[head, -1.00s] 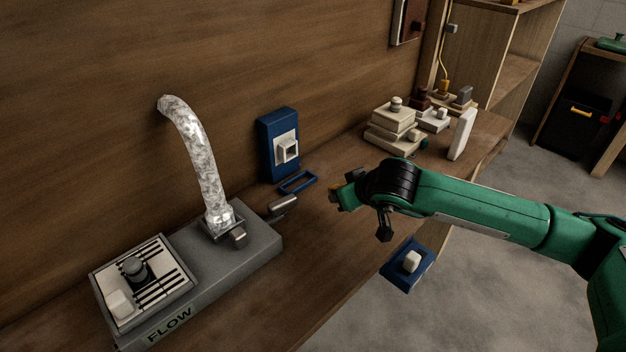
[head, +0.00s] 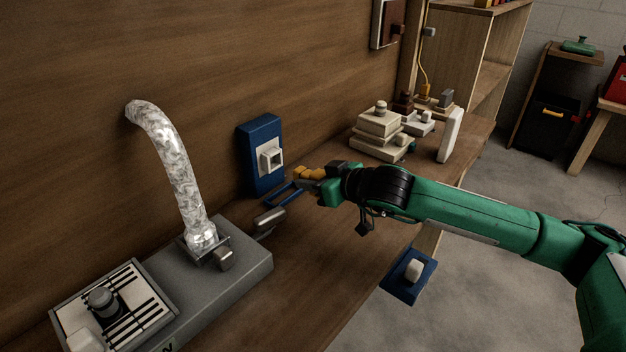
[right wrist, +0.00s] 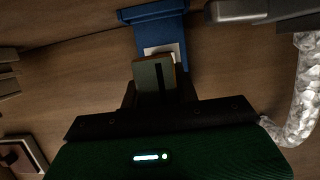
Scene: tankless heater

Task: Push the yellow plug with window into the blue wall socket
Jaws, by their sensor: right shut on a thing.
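The blue wall socket (head: 262,150) is upright on the wooden wall, with a white square opening in its face. My right gripper (head: 322,180) is shut on the yellow plug (head: 308,173), just right of the socket and apart from it in the head view. In the right wrist view the plug (right wrist: 155,75) shows as a dull block with a dark slot, between the fingers (right wrist: 158,92). There it overlaps the white part of the blue socket (right wrist: 160,28), and I cannot tell the gap. My left gripper is not in view.
A blue frame (head: 284,195) lies on the bench below the socket. The grey heater unit (head: 245,268) with a silver hose (head: 172,170) is at the left. White boxes (head: 378,125) stand farther right. A blue switch plate (head: 400,288) is at the front edge.

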